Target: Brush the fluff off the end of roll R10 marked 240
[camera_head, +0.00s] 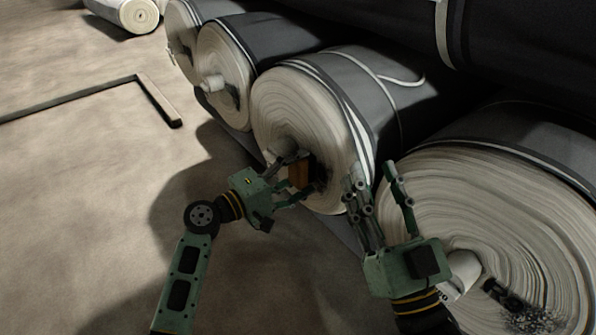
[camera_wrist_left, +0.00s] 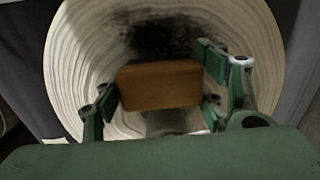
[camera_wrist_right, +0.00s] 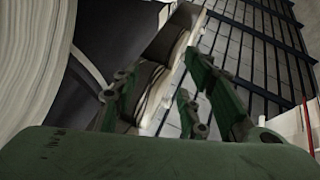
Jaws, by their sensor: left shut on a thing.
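A large roll with a pale layered end (camera_head: 285,105) lies in the middle of the head view. A dark patch of fluff (camera_wrist_left: 160,38) shows on its end in the left wrist view. My left gripper (camera_head: 292,178) is shut on a brown wooden block, likely the brush (camera_wrist_left: 160,85), and holds it in front of that end, close to the fluff. Any bristles are hidden, and I cannot tell whether it touches. My right gripper (camera_head: 373,172) is open and empty, in front of the gap between this roll and the nearer right one. I can read no roll marking.
A nearer roll (camera_head: 430,195) at right has a protruding core and dark specks (camera_head: 525,318) on its end. More rolls (camera_head: 222,60) lie behind at left, and dark rolls are stacked above. A low bar frame (camera_head: 90,92) lies on the floor.

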